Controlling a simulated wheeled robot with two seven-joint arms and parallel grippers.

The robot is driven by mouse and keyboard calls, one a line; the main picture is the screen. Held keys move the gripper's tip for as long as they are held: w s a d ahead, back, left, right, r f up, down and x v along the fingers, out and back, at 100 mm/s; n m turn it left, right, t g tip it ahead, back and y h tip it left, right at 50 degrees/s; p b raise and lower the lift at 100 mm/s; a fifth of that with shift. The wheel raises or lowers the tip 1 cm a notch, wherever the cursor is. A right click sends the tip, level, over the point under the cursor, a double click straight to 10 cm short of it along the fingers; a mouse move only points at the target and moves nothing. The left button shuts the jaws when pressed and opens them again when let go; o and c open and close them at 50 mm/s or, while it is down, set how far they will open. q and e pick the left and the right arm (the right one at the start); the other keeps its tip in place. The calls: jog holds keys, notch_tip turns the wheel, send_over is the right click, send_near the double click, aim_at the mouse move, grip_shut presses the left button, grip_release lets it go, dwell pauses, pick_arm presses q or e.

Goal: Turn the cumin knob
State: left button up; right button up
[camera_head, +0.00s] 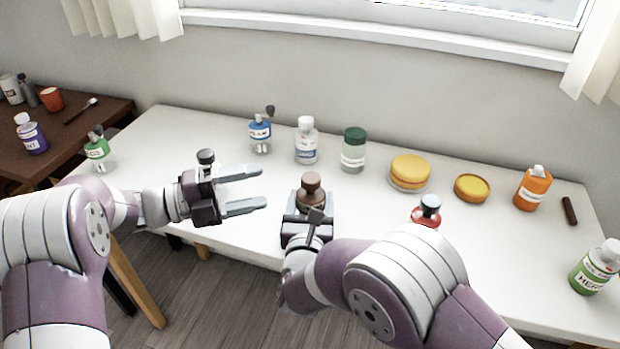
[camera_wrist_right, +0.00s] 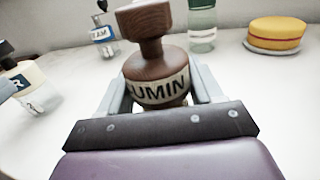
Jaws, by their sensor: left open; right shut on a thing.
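The cumin bottle is brown with a wooden-looking knob (camera_head: 311,183) on top, and stands on the white table near its front edge. In the right wrist view the knob (camera_wrist_right: 146,22) rises above a rounded brown body (camera_wrist_right: 157,66) with a white label reading "UMIN". My right gripper (camera_head: 310,208) is shut on the cumin bottle's body, with a finger on each side below the knob; the fingertips are partly hidden. My left gripper (camera_head: 262,188) is open and empty, to the left of the cumin bottle, its fingers pointing right.
A black-topped bottle (camera_head: 206,157) stands behind my left gripper. Blue (camera_head: 260,131), white (camera_head: 306,143) and green-capped (camera_head: 353,152) containers stand at the back. A yellow cake (camera_head: 409,171) and a red bottle (camera_head: 427,212) are to the right. White table space lies between them.

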aim_at(311, 177)
pick_arm(q)
jog(key=w+d+m, duration=0.1)
jog(key=d+m, duration=0.2)
jog(key=m, duration=0.3)
jog(key=w+d+f+m+t, duration=0.1)
jog(key=w+d+m, duration=0.1)
jog(key=d+m, duration=0.2)
jog(key=w+d+f+m+t, duration=0.1)
jog(key=w+d+m, duration=0.1)
jog(key=d+m, duration=0.2)
jog(key=shift+m+y, duration=0.4)
jog(key=shift+m, duration=1.5)
jog(key=shift+a, duration=0.1)
jog(key=c, duration=1)
jog(key=shift+o, duration=0.2)
jog(key=m+g, duration=0.2)
jog(key=g, duration=0.1)
jog(key=m+g+h, duration=0.1)
jog(key=m+g, duration=0.1)
jog(key=g, duration=0.1)
jog(key=shift+w+f, duration=0.1)
jog(key=shift+w, duration=0.1)
jog(key=shift+s+m+g, duration=0.1)
jog(key=shift+m+g, duration=0.7)
jog(key=shift+g, duration=0.5)
